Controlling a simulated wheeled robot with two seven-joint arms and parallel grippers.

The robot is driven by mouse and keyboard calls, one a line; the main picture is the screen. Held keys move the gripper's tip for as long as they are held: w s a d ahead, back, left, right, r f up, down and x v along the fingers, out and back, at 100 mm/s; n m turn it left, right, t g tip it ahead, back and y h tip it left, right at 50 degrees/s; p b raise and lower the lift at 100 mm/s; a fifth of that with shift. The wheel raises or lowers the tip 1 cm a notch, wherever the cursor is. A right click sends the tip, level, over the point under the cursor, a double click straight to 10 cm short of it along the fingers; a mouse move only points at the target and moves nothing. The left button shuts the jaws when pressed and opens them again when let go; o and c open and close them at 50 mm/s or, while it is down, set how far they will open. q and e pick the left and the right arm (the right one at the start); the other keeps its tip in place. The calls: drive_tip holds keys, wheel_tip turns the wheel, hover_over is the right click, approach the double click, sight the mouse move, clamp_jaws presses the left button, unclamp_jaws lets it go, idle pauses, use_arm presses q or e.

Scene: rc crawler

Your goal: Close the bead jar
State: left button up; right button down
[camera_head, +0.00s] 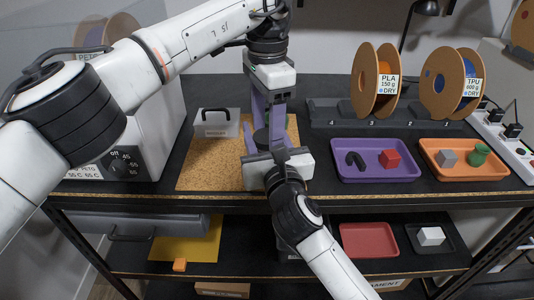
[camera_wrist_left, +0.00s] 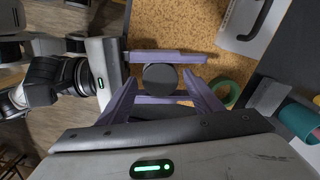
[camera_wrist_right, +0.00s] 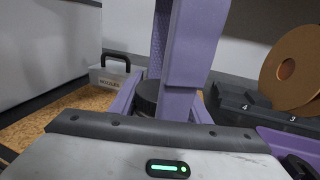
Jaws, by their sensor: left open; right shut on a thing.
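A round dark lid (camera_wrist_left: 160,79) shows from above in the left wrist view. Its ribbed dark side (camera_wrist_right: 147,92) shows partly in the right wrist view, behind purple fingers. The bead jar's body is mostly hidden by the grippers, so I cannot tell whether the lid is seated on it. My left gripper (camera_head: 268,122) points down from above, its purple fingers apart on either side of the lid. My right gripper (camera_head: 264,146) comes in low and level from the front; its fingers close on the jar (camera_wrist_left: 160,110) below the lid, over the cork mat.
The cork mat (camera_head: 205,172) lies under the jar. A green ring (camera_wrist_left: 225,92) lies near the jar. Purple (camera_head: 375,174) and orange (camera_head: 463,172) trays stand to the right, with spools (camera_head: 366,80) behind. A grey-white machine (camera_head: 150,120) stands far left.

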drive_tip(key=shift+f, duration=0.25)
use_arm(q)
drive_tip(key=c, duration=1.1)
drive_tip(key=shift+m, duration=1.7)
drive_tip(key=o, duration=1.2)
drive_tip(key=shift+c, duration=0.2)
drive_tip(key=shift+r, duration=2.25)
drive_tip(key=shift+r, duration=0.1)
drive_tip(key=shift+c, duration=0.3)
